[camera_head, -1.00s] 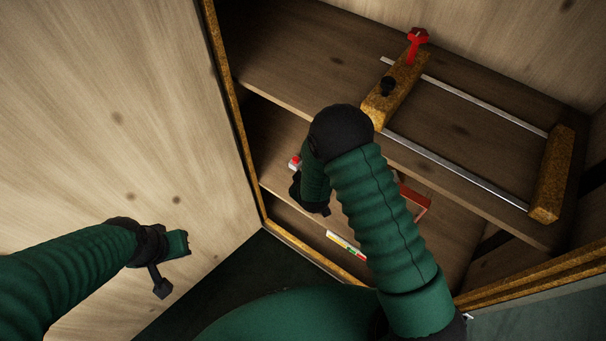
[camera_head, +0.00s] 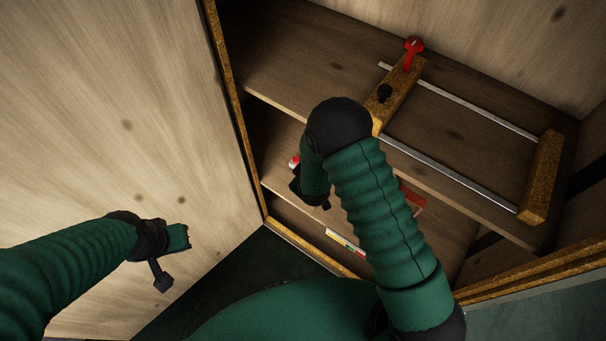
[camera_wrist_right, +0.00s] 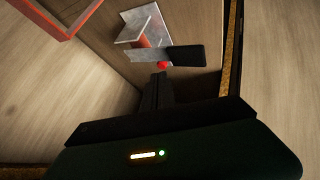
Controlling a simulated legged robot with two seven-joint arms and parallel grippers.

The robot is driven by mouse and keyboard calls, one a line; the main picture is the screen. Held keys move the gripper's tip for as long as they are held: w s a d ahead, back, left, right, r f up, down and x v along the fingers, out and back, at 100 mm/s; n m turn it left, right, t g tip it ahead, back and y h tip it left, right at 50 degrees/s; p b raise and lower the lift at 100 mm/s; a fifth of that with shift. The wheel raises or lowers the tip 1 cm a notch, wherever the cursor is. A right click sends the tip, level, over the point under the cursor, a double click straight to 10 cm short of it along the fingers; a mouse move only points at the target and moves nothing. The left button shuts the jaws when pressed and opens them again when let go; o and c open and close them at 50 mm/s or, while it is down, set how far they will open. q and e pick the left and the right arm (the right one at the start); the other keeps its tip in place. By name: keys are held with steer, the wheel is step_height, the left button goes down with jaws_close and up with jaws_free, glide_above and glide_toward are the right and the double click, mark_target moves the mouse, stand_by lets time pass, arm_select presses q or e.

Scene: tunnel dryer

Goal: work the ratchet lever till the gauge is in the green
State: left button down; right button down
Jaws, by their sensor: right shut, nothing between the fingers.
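In the right wrist view a grey metal bracket (camera_wrist_right: 150,22) with a red post stands on a wooden surface. A flat lever with a black end (camera_wrist_right: 185,55) crosses in front of it, with a red round tip (camera_wrist_right: 164,65) beside it. My right gripper (camera_wrist_right: 161,80) is shut and empty, its fingertips just short of the red tip; contact cannot be told. In the head view my right gripper (camera_head: 322,203) is partly hidden by my arm, at the lower shelf. A coloured strip (camera_head: 345,241), perhaps the gauge, lies below it; its reading is too small. My left gripper (camera_head: 172,262) hangs before the left panel.
The upper shelf (camera_head: 290,75) holds a wooden-ended frame with metal rails (camera_head: 450,165), a black knob (camera_head: 384,92) and a red handle (camera_head: 413,48). A red frame (camera_wrist_right: 70,12) stands near the bracket. Side panels (camera_head: 120,120) bound the opening.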

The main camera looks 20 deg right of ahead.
step_height(320, 180, up, 4)
steer(key=p, duration=0.3)
steer(key=shift+r, duration=0.1)
steer(key=shift+d, duration=0.1)
stand_by(0.5)
